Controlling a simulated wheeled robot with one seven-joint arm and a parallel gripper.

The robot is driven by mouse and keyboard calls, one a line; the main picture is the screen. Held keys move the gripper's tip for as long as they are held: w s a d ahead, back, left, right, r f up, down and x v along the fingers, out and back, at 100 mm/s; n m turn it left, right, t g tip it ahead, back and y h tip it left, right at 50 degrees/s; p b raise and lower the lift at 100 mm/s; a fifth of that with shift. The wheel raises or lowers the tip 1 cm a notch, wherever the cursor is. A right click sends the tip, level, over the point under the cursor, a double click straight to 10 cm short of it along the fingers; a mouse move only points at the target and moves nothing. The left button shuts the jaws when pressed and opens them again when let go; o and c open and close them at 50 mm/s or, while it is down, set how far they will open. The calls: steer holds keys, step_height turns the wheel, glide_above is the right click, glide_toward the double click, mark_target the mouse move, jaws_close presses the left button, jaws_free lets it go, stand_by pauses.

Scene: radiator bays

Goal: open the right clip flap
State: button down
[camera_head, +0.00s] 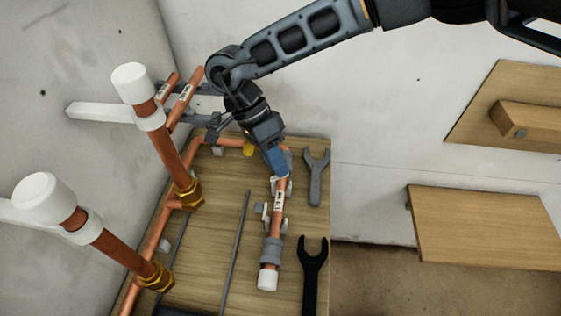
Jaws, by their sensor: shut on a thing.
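A copper pipe (279,205) with a white label lies on the wooden board, held by two small pale clips. The near clip (264,213) has a part sticking out on the pipe's left side. The far clip (284,188) is partly hidden under my gripper (280,172). My gripper points down with its blue fingers at the far clip and is shut on a small part there, seemingly the clip flap. The fingers cover that part, so how far the flap is open cannot be told. Which clip counts as the right one is not clear from this view.
Two upright copper pipes with white caps (131,84) (42,198) and brass fittings stand at left. A grey wrench (316,178), a black wrench (313,272) and a thin rod (236,250) lie on the board (205,270). Wooden shelves (485,228) are at right.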

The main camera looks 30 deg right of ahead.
steer(key=shift+w+a, duration=0.15)
steer(key=shift+a, duration=0.05)
stand_by(0.5)
steer(key=c, duration=1)
jaws_free()
steer(key=shift+r, duration=0.15)
steer(key=shift+r, duration=0.3)
step_height(320, 180, up, 3)
steer(key=shift+f, duration=0.1)
steer(key=s+d+r, duration=0.5)
steer(key=d+r, duration=0.2)
steer(key=d, duration=0.3)
steer(key=shift+s+d+r, duration=0.15)
steer(key=shift+s, duration=0.2)
